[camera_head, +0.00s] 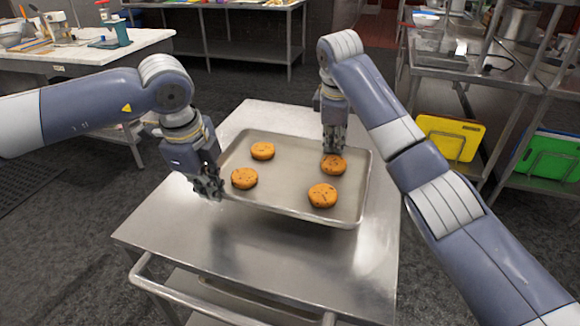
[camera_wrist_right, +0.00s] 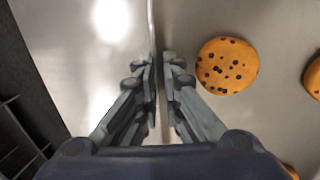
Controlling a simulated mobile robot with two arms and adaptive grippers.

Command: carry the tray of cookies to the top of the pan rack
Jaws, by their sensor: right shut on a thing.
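A grey metal tray (camera_head: 290,182) with cookies sits at the top of a steel cart; I cannot tell whether it rests on it or is slightly raised. Cookies (camera_head: 322,195) lie spread on the tray, and one cookie (camera_wrist_right: 227,66) shows beside the fingers in the right wrist view. My right gripper (camera_head: 334,146) is at the tray's far edge. In the right wrist view its fingers (camera_wrist_right: 161,70) are shut on the tray rim. My left gripper (camera_head: 210,186) is at the tray's left edge, but its grip is hidden.
The steel cart (camera_head: 175,222) has a push handle (camera_head: 225,314) at its near side. A metal shelf unit (camera_head: 480,75) with yellow (camera_head: 450,138) and green (camera_head: 553,156) boards stands at the right. A white-topped table (camera_head: 80,50) is at the left. Dark floor is free beyond the cart.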

